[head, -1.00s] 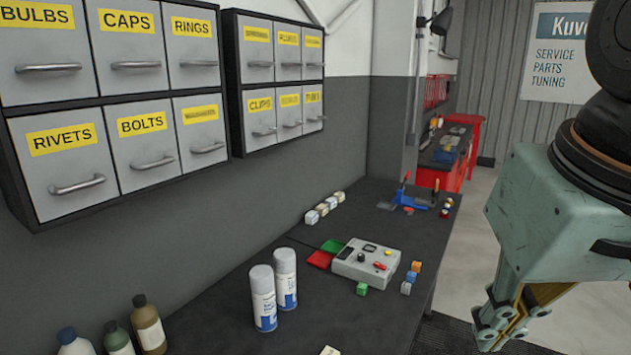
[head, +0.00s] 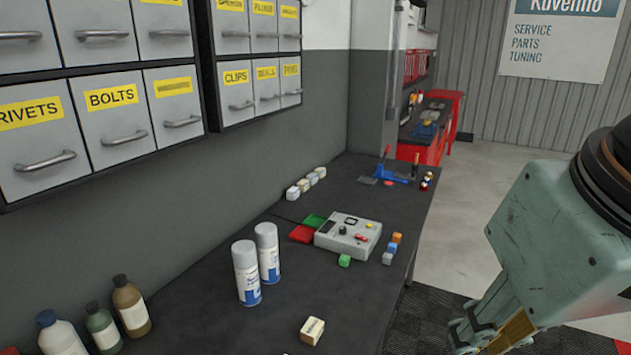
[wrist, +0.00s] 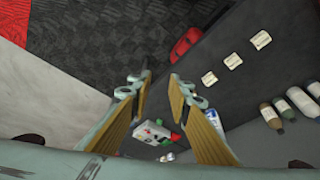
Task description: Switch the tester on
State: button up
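The tester (head: 348,238) is a light grey box on the dark bench in the head view. Its top has a black knob, a small display and a red switch (head: 361,238); the switch's position is too small to tell. My gripper (wrist: 158,88) is open and empty, fingers apart. In the head view my gripper (head: 475,335) hangs at the lower right, to the right of the bench and clear of the tester.
Two spray cans (head: 257,265) stand left of the tester. Red (head: 302,234) and green pads lie beside it, with small coloured cubes (head: 391,250) to its right. A labelled block (head: 312,330) and several bottles (head: 100,322) are nearer. Drawer cabinets (head: 110,110) hang on the wall.

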jog(key=shift+o, duration=0.9)
jog(key=shift+w+r, duration=0.35)
jog(key=shift+w, duration=0.25)
jog(key=w+r+n+g, duration=0.1)
jog(key=w+r+n, duration=0.3)
jog(key=w, duration=1)
jog(key=n+g+p, duration=0.2)
jog(key=n+g, duration=0.1)
jog(key=n, duration=0.5)
send_over(366, 239)
notch_tip(366, 239, down, 20)
jog(key=shift+f, duration=0.25)
jog(key=shift+f+b, duration=0.5)
jog(key=shift+f, duration=6.2)
